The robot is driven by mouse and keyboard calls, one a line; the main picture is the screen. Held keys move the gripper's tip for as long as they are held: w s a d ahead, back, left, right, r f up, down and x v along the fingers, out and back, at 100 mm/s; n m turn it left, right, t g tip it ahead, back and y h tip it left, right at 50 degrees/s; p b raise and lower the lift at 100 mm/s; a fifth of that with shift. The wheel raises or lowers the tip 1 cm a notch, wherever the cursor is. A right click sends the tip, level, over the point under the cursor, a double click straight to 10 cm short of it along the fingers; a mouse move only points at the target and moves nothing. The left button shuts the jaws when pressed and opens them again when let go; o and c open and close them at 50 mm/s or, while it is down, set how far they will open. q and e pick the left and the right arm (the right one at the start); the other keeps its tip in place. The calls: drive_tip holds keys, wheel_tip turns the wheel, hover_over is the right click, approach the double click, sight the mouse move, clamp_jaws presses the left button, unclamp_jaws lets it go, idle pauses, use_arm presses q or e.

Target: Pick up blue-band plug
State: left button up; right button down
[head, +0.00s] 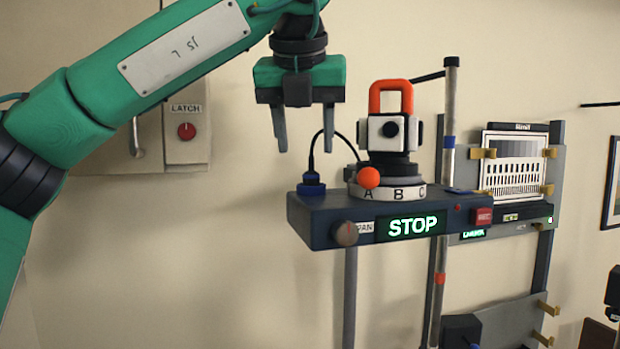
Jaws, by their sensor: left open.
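The blue-band plug (312,183) is a dark plug with a blue collar. It stands upright at the left end of the dark platform (330,222), and a black cable loops up from it to the right. My left gripper (304,148) points down with its two grey fingers apart and empty. In the picture it is just above the plug, with the cable's top passing near its right finger. How far in depth the fingers are from the plug I cannot tell. My right gripper is not in view.
A white camera head with an orange handle (390,84) stands on a lettered dial (407,192) right of the plug. A pole (449,105) rises behind. The platform front has a knob (345,233) and a lit STOP display (413,225). A chart rack (515,165) stands farther right.

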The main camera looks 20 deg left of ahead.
sight(311, 171)
use_arm(q)
drive_tip(key=shift+w+d+f+p, duration=0.15)
drive_tip(key=shift+d+f+p, duration=0.15)
drive_tip(key=shift+f+p, duration=0.4)
drive_tip(key=p+x, duration=0.1)
drive_tip(key=x, duration=0.2)
drive_tip(key=shift+w+a+p, duration=0.15)
drive_tip(key=shift+p, duration=0.25)
drive_tip(key=shift+w+f, duration=0.1)
drive_tip(key=shift+f, duration=0.1)
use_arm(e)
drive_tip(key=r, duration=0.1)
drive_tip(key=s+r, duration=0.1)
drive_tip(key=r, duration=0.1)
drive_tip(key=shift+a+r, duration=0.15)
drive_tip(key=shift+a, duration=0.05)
use_arm(q)
drive_tip(key=shift+c, duration=0.9)
drive_tip(key=c, duration=0.8)
drive_tip(key=shift+c, duration=0.2)
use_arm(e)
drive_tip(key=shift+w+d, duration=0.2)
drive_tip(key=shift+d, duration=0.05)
use_arm(q)
drive_tip(key=shift+r, duration=0.15)
